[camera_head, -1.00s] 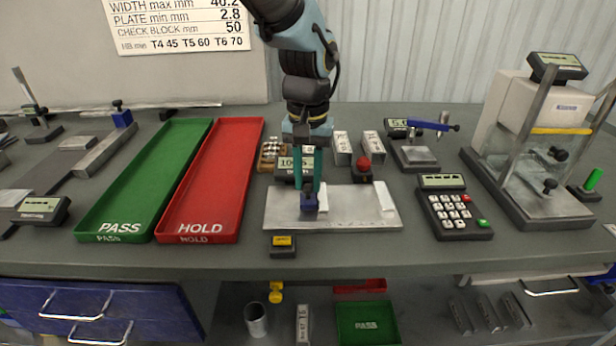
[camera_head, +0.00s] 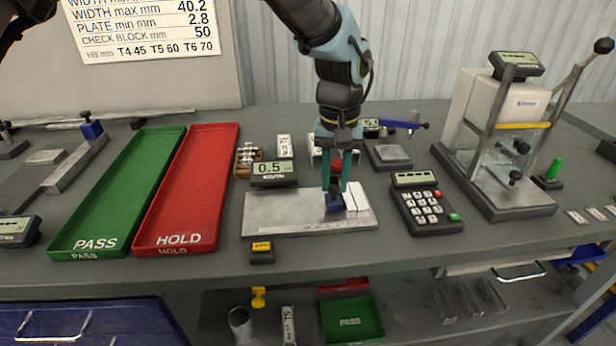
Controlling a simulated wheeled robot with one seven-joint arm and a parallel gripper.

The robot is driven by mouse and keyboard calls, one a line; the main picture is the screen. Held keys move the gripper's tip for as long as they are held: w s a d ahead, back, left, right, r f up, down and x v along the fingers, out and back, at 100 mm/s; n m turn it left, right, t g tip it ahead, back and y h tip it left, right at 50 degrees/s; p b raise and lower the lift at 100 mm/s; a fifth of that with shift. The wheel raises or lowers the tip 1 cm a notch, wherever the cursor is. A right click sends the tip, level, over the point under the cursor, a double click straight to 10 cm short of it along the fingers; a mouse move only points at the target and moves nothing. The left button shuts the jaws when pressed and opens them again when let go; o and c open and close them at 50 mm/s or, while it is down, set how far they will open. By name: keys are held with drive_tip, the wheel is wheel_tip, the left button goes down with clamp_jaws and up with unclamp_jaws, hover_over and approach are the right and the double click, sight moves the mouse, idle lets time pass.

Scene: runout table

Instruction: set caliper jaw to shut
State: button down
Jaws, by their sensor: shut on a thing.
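The caliper is a flat grey plate (camera_head: 283,211) on the bench, with a white fixed jaw block (camera_head: 359,199) at its right end. Its sliding jaw has a dark blue block (camera_head: 333,204) and now stands close beside the fixed block; I cannot tell whether they touch. A display (camera_head: 275,172) behind the plate reads 0.5. My gripper (camera_head: 335,190) points down from above, with its teal fingers shut on the sliding jaw's blue block. The fingers partly hide the jaw and a red knob behind it.
A green PASS tray (camera_head: 120,190) and a red HOLD tray (camera_head: 190,185) lie to the left. A keypad (camera_head: 426,207) stands close on the right, with a tall tester (camera_head: 507,130) beyond. A small yellow-topped button box (camera_head: 261,253) sits in front of the plate.

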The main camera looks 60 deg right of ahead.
sight(337, 187)
drive_tip(key=shift+s+d+r, duration=0.1)
drive_tip(key=shift+s+d, duration=0.1)
drive_tip(key=c, duration=0.7)
unclamp_jaws()
drive_tip(key=shift+o, duration=0.2)
wheel_tip(337, 187, up, 11)
drive_tip(key=b, duration=0.2)
drive_tip(key=shift+b, duration=0.3)
